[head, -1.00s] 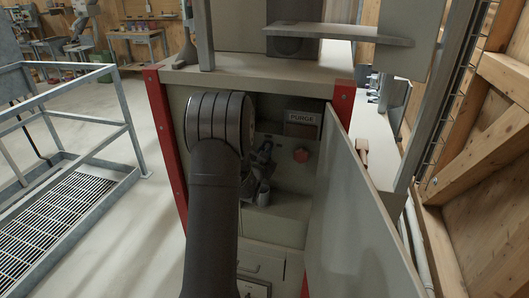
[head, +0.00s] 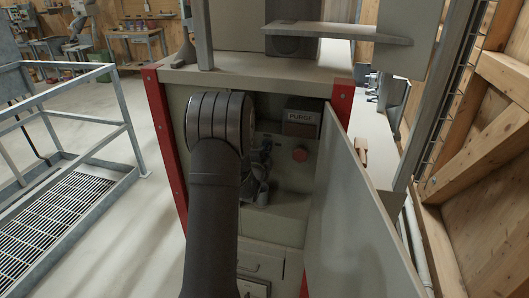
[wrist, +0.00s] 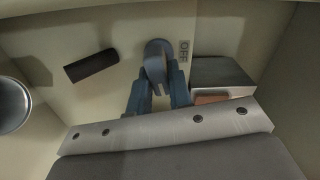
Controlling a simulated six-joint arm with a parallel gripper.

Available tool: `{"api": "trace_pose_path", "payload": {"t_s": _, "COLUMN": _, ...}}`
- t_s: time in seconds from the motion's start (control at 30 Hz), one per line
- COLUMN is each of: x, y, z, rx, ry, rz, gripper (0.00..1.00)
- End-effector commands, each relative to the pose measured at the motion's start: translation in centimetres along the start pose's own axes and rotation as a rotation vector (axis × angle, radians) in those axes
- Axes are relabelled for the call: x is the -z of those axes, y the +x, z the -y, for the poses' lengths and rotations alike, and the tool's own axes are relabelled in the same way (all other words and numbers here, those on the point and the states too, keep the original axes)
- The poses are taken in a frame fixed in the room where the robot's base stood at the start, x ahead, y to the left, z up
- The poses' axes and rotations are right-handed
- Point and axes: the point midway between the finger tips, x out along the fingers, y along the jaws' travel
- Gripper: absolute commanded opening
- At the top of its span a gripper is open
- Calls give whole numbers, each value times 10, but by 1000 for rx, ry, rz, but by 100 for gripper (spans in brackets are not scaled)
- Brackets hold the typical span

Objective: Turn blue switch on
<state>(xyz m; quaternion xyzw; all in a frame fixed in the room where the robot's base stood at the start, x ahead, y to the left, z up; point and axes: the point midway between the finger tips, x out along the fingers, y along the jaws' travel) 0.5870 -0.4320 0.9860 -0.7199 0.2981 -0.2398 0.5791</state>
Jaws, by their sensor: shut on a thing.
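The blue-grey switch (wrist: 157,58) is a rotary knob with a rounded head on the cabinet's inner panel. Its knob stands between the two fingers of my gripper (wrist: 158,95) in the wrist view, and the gripper is shut on it. A printed OFF label (wrist: 184,52) is just right of the knob. In the head view my gripper (head: 257,180) is inside the open cabinet, partly behind my arm, and the switch cannot be made out there.
The open cabinet door (head: 355,215) stands close on the right. A dark bar (wrist: 90,66) lies left of the switch, and a box (wrist: 222,75) is on its right.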

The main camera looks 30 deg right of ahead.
Motion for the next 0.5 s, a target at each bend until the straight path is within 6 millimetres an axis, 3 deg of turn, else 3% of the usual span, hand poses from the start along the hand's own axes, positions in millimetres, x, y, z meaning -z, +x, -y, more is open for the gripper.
{"api": "trace_pose_path", "payload": {"t_s": 0.5, "x": 1, "y": 0, "z": -1, "rx": 0, "ry": 219, "rz": -2, "gripper": 0}}
